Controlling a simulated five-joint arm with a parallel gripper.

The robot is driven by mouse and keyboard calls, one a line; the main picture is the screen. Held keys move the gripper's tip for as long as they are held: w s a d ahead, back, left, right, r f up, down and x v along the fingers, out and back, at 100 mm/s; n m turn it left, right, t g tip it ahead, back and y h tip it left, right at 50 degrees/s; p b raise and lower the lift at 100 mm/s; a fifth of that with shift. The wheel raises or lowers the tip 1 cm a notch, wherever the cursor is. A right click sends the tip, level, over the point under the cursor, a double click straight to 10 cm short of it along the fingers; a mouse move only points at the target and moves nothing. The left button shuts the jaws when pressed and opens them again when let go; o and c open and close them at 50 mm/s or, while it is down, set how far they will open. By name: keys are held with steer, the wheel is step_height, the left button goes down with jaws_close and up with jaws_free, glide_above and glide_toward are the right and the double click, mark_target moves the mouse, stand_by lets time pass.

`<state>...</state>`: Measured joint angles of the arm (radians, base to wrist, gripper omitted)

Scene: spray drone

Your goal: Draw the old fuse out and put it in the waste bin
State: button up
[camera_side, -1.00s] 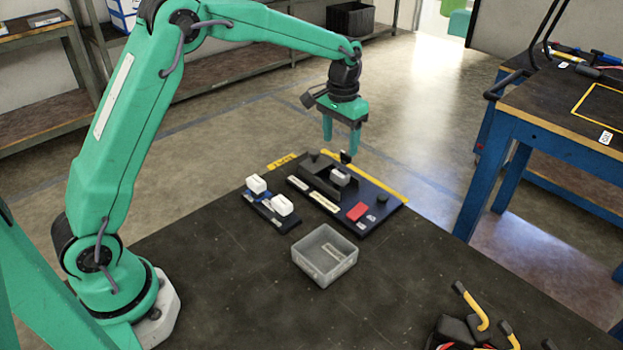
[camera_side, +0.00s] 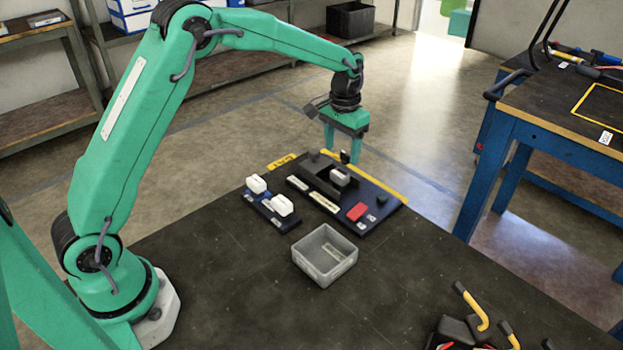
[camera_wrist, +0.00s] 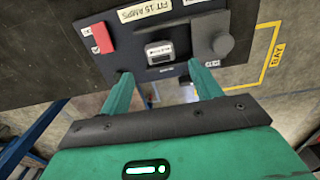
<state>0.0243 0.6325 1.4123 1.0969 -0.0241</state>
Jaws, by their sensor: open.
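The old fuse is a pale, labelled block in a dark holder on the black board; it shows in the side view (camera_side: 340,178) and the wrist view (camera_wrist: 159,52). My gripper (camera_side: 343,153) is open and empty above the far part of the board. In the wrist view its fingers (camera_wrist: 162,82) are spread, with the fuse beyond the gap between their tips and apart from them. The grey open bin (camera_side: 325,280) stands on the table in front of the board. A pale label shows inside it.
Two white blocks (camera_side: 257,184) (camera_side: 281,205) sit on a small dark rack left of the board. A red block (camera_side: 357,211) and, in the wrist view, a dark round knob (camera_wrist: 223,45) flank the fuse. Yellow-handled tools (camera_side: 472,306) lie front right. The table's middle front is clear.

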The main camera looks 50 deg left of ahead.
mark_target(340, 173)
steer(key=shift+f, duration=3.65)
steer(key=c, duration=1.3)
steer(key=shift+r, duration=0.35)
steer(key=shift+r, duration=0.75)
steer(key=shift+r, duration=0.3)
steer(key=shift+r, duration=0.75)
